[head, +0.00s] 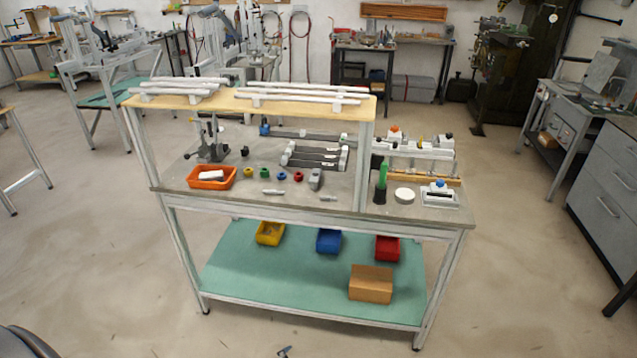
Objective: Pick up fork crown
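A small grey upright part (315,179), which looks like the fork crown, stands on the grey top of the workbench (340,205), right of a row of small coloured rings. It is small in the head view and its exact shape is hard to tell. Nothing is touching it from above. Neither of my grippers can be made out in the head view. A small dark piece shows at the bottom edge, too cut off to identify.
An orange tray (197,182) holds a white item at the bench's left. A green-handled tool (382,178), white disc (405,195) and jig (416,154) are on the right. A wooden shelf (225,101) with pale tubes overhangs the back. Open floor lies in front.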

